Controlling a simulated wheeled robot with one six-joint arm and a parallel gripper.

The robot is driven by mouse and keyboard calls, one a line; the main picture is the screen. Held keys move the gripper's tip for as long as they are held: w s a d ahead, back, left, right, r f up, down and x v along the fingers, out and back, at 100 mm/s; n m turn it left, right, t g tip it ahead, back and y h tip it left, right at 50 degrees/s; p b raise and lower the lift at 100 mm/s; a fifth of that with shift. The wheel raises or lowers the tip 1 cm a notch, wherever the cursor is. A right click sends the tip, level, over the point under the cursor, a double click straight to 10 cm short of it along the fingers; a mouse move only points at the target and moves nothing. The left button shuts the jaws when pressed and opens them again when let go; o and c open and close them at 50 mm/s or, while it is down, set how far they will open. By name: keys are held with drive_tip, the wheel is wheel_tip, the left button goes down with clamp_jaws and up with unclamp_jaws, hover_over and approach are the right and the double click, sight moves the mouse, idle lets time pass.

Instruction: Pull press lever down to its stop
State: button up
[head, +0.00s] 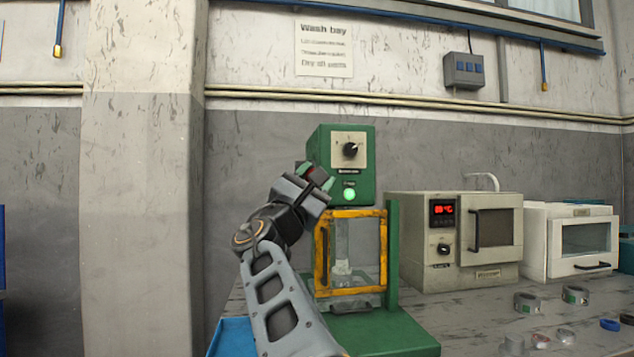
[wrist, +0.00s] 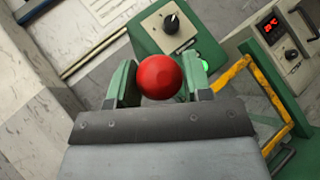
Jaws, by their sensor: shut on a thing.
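The press (head: 364,187) is a green machine with a black knob, a lit green button and a yellow-framed guard (head: 350,214) over its work space. The guard looks closed. In the wrist view, the red ball knob (wrist: 159,77) of the press lever sits between the two green fingers of my gripper (wrist: 159,84). My gripper (head: 316,174) is shut on this knob at the left side of the press head. The lever's rod is hidden behind my gripper.
An oven with a red display (head: 457,238) and a white oven (head: 569,241) stand right of the press. Several metal rings (head: 527,302) lie on the bench (head: 470,315). A blue tray (head: 233,337) is at the front left, partly behind my arm.

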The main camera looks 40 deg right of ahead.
drive_tip(key=shift+w+d+f+b, duration=0.1)
drive_tip(key=shift+f+b, duration=0.1)
drive_tip(key=shift+f, duration=0.2)
drive_tip(key=shift+w+f+b, duration=0.1)
drive_tip(key=shift+f+b, duration=0.05)
drive_tip(key=shift+f, duration=0.25)
drive_tip(key=o, duration=1.3)
drive_tip(key=shift+c, duration=0.2)
drive_tip(key=v, duration=1.3)
drive_tip(key=shift+a+f, duration=0.2)
drive_tip(key=shift+a, duration=0.1)
